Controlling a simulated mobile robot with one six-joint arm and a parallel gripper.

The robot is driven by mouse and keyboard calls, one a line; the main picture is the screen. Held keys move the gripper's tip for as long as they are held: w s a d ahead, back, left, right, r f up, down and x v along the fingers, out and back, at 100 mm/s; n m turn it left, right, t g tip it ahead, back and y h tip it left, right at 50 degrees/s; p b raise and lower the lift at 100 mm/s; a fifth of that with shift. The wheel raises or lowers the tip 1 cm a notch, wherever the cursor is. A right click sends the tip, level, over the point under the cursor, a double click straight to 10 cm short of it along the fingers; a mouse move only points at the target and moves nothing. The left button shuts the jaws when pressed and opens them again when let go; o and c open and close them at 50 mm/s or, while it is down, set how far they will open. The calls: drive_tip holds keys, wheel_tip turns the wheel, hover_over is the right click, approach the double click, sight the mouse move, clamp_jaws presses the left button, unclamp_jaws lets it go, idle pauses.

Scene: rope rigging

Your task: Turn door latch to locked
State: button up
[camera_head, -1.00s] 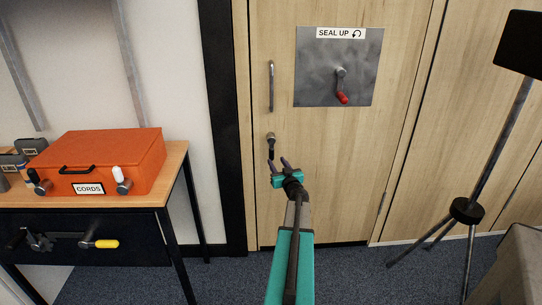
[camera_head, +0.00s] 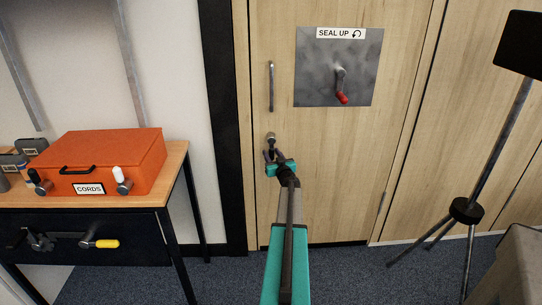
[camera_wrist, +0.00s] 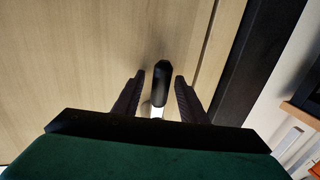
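The door latch (camera_head: 271,138) is a small lever on a round mount near the left edge of the wooden door (camera_head: 325,170), below a vertical pull handle (camera_head: 271,86). Its black grip hangs down. My gripper (camera_head: 270,155) is at the latch's lower end. In the wrist view, the latch's black grip (camera_wrist: 161,82) lies between the two dark fingers of my gripper (camera_wrist: 160,92), with a gap visible on each side. The gripper is open around the latch and not clamped on it. In the head view, the fingers partly hide the grip.
A metal panel (camera_head: 310,90) marked "SEAL UP" carries a red-tipped crank (camera_head: 342,92) higher on the door. An orange case (camera_head: 100,155) marked "CORDS" sits on a table at left. A black tripod stand (camera_head: 466,211) is at right. The floor before the door is clear.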

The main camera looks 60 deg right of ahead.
drive_tip(key=shift+c, duration=0.4)
clamp_jaws()
drive_tip(key=shift+a, duration=0.15)
drive_tip(key=shift+w, duration=0.15)
